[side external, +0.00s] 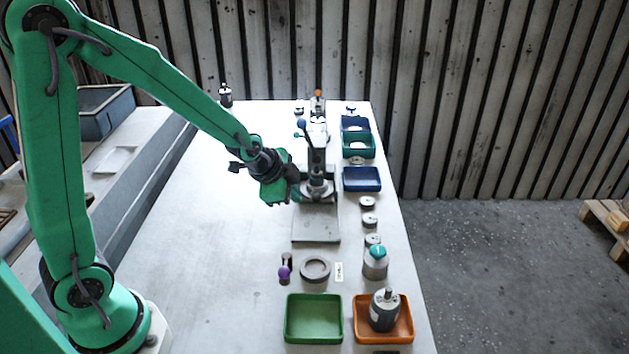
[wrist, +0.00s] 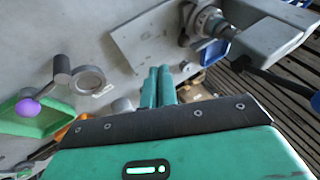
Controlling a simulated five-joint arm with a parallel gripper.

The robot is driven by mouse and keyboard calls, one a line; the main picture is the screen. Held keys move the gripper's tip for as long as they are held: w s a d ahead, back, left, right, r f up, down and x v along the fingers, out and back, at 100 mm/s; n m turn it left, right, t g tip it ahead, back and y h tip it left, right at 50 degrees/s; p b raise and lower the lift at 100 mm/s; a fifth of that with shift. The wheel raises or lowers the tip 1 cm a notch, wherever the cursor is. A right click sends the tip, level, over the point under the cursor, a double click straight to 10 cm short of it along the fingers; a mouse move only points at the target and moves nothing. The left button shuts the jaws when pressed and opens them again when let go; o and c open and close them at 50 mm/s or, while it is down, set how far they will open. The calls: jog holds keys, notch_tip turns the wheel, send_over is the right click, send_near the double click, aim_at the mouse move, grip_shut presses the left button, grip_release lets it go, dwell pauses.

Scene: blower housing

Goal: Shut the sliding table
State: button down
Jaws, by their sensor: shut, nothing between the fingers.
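A grey flat plate, which looks like the sliding table (side external: 315,226), extends forward from under a small press (side external: 317,160). A grey round fixture (side external: 317,187) stands toward the plate's rear, under the press head. In the wrist view the plate (wrist: 135,42) lies beyond my fingers, and the round fixture (wrist: 209,22) is at upper right. My gripper (side external: 294,192) is just left of the press and fixture, above the table. In the wrist view its two green fingers (wrist: 158,72) are close together and hold nothing. Whether they touch anything is unclear.
In front are a grey ring (side external: 315,268), a purple-knobbed lever (side external: 285,270), a green tray (side external: 313,318) and an orange tray (side external: 397,334) holding a motor (side external: 384,309). Blue bins (side external: 362,179) and small parts line the right edge. The worktop's left side (side external: 190,225) is clear.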

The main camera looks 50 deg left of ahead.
jog(key=shift+v, duration=1.85)
jog(key=shift+a, duration=0.15)
jog(key=s+r+n, duration=0.5)
jog(key=s, duration=0.4)
jog(key=s+d+r+n+g, duration=0.1)
jog(key=s+r+n, duration=0.4)
jog(key=s, duration=0.4)
jog(key=shift+s+d+r, duration=0.15)
jog(key=shift+s+r, duration=0.05)
jog(key=shift+r, duration=0.35)
